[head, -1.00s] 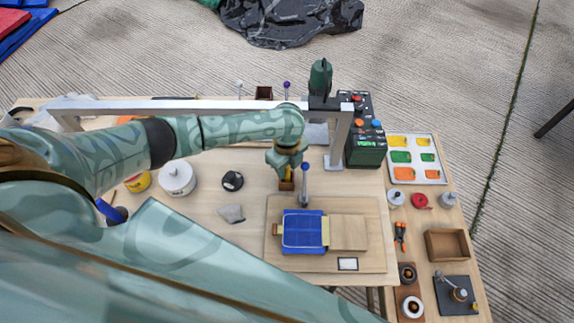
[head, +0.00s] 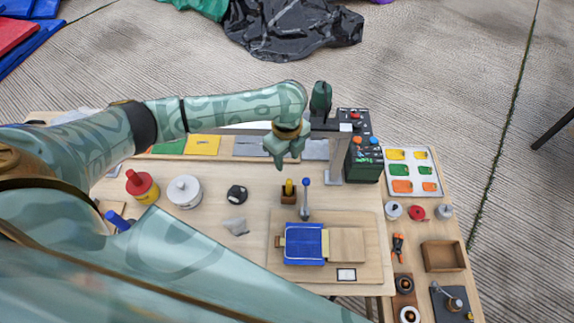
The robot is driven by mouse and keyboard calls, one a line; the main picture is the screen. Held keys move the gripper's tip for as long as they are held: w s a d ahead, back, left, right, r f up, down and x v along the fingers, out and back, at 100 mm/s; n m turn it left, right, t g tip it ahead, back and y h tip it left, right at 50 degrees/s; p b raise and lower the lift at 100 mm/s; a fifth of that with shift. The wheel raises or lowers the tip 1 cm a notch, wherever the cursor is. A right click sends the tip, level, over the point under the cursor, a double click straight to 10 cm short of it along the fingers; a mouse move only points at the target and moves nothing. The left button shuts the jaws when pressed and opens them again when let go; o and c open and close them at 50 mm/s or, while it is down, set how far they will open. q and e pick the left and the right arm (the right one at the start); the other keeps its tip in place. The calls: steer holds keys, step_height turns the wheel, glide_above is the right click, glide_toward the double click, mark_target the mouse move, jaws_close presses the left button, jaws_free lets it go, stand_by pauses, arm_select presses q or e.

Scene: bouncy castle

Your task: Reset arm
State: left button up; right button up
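My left arm comes in from the left in the head view and reaches over the workbench. My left gripper (head: 288,158) points down in front of the grey metal frame, above the back part of the bench. Its fingers look close together and nothing clear shows between them; whether they are open or shut is too small to tell. A small brown holder with a yellow-topped tool (head: 289,192) stands below it, apart from it. A blue-knobbed lever (head: 305,200) stands beside the holder, by the board with the blue pad (head: 304,245). My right gripper does not show.
A dark control box (head: 362,160) and a tray of coloured patches (head: 413,172) are at the right. A red-and-yellow bottle (head: 141,186), a white jar (head: 184,191) and a black round item (head: 237,194) stand at the left. An open wooden box (head: 443,255) sits front right.

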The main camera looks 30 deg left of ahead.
arm_select(q)
step_height(320, 180, up, 2)
steer(key=shift+r, duration=0.25)
stand_by(0.4)
